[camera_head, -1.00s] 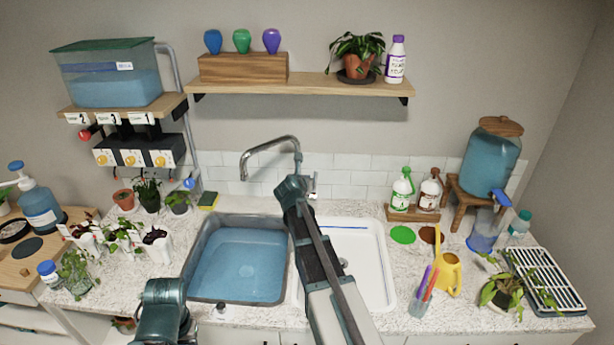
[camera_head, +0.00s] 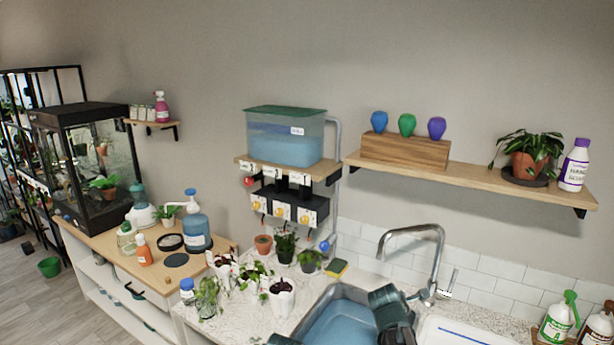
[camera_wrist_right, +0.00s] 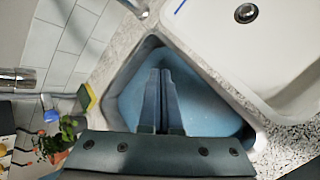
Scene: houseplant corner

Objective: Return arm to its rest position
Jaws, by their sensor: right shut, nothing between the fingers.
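My right gripper (camera_wrist_right: 158,102) shows in the wrist view with its two fingers together and nothing between them. It points down over the blue water of the left sink basin (camera_wrist_right: 200,95). In the head view, part of my right arm stands in front of the same basin (camera_head: 345,322), near the faucet (camera_head: 437,255); its fingers cannot be made out there. A small dark teal piece of my left arm shows at the bottom edge; the left gripper is out of view.
The faucet rises behind the sink. A yellow-green sponge (camera_head: 337,267) and several potted plants stand left of the basin. Above are a blue water tank (camera_head: 285,138) and a wall shelf (camera_head: 470,185). A wooden counter with bottles (camera_head: 196,232) and a terrarium (camera_head: 92,165) are further left.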

